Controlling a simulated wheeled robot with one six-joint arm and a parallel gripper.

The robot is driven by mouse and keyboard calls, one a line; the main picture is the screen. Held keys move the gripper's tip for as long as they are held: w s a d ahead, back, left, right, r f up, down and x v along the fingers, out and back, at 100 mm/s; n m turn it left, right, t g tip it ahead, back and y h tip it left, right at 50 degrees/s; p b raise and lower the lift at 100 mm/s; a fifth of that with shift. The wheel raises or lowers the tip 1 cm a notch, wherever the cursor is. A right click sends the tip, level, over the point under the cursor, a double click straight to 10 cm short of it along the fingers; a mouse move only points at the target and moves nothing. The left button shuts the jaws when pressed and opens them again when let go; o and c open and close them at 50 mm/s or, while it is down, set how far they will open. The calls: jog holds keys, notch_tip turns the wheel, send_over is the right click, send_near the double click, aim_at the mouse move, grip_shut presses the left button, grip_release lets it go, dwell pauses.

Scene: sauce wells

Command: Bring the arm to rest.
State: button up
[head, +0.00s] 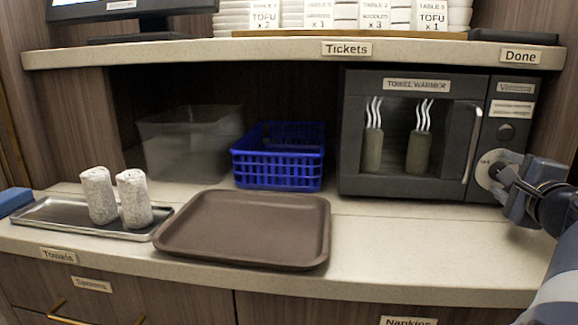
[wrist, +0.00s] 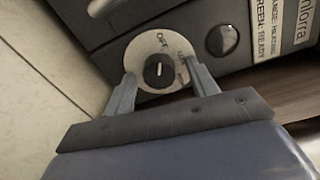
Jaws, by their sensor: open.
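My gripper (head: 506,178) is at the right of the head view, in front of the towel warmer's (head: 412,135) lower right corner. In the wrist view my gripper (wrist: 161,86) is open, with its two fingers on either side of the warmer's round dial (wrist: 159,70). The dial has a dark knob with a pale mark, and "OFF" is printed on its plate. I cannot tell whether the fingers touch the dial plate. Nothing is held between the fingers.
A brown tray (head: 247,262) lies at the counter's middle. A metal tray (head: 62,211) with two rolled towels (head: 99,196) is at left. A blue basket (head: 279,176) and a clear bin (head: 190,146) stand behind. A shelf (head: 270,50) runs above. Bare counter (head: 420,240) lies before the warmer.

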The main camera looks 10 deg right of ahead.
jog(key=m+p, duration=0.2)
jog(key=p, duration=0.1)
jog(key=m+p, duration=0.2)
jog(key=p, duration=0.1)
jog(key=shift+r+m+y, duration=0.2)
jog(key=shift+m+y, duration=0.1)
jog(key=shift+m, duration=0.1)
jog(key=m+p, duration=0.4)
jog(key=p, duration=0.3)
jog(key=shift+d, duration=0.1)
jog(key=m+p, duration=0.6)
jog(key=p, duration=0.3)
jog(key=shift+f+m+t, duration=0.1)
jog(key=shift+m+t, duration=0.2)
jog(key=shift+m, duration=0.1)
jog(key=shift+f+m+y+p, duration=0.15)
jog(key=shift+m+y+p, duration=0.15)
jog(key=shift+m+p, duration=0.75)
jog(key=shift+f, duration=0.1)
jog(key=shift+s, duration=0.1)
